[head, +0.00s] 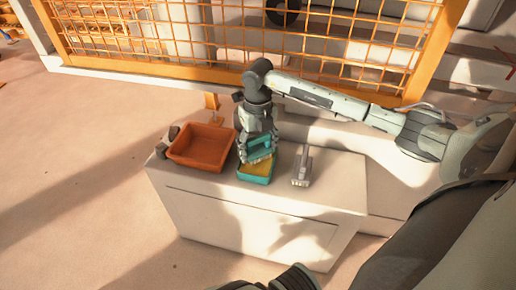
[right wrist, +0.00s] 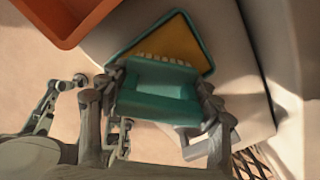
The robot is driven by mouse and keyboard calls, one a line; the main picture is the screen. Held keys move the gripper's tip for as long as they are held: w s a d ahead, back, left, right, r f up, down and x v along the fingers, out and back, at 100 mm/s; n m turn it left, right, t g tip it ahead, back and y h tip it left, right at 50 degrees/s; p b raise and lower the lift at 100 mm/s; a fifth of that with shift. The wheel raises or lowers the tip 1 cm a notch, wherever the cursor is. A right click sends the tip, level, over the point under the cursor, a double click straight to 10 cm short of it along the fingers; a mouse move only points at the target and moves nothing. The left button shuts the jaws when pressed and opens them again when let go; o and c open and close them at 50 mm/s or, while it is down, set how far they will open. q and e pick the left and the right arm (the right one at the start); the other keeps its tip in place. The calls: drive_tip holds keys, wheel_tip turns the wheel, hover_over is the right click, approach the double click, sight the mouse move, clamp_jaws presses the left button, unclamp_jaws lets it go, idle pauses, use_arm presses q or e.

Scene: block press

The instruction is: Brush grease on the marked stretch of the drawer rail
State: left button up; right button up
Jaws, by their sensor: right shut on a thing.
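My right gripper (head: 258,155) points down over a teal tray (head: 254,180) with a yellow-orange filling, likely the grease. In the right wrist view my right gripper (right wrist: 158,105) is shut on a teal brush (right wrist: 158,90), one finger on each side. Its pale bristles face the filling of the tray (right wrist: 207,65); I cannot tell whether they touch it. A marked stretch of drawer rail cannot be made out.
An orange bin (head: 201,147) stands left of the tray on the white cabinet (head: 255,222). A grey upright tool or fixture (head: 301,167) stands right of the tray. An orange mesh fence (head: 245,38) rises behind. The cabinet's front top is clear.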

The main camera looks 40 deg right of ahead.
sight(258, 137)
drive_tip(key=shift+f+b, duration=0.3)
drive_tip(key=shift+f, duration=0.15)
idle(1.1)
drive_tip(key=shift+r, duration=0.1)
drive_tip(key=shift+r+p, duration=2.4)
drive_tip(key=shift+r, duration=1.05)
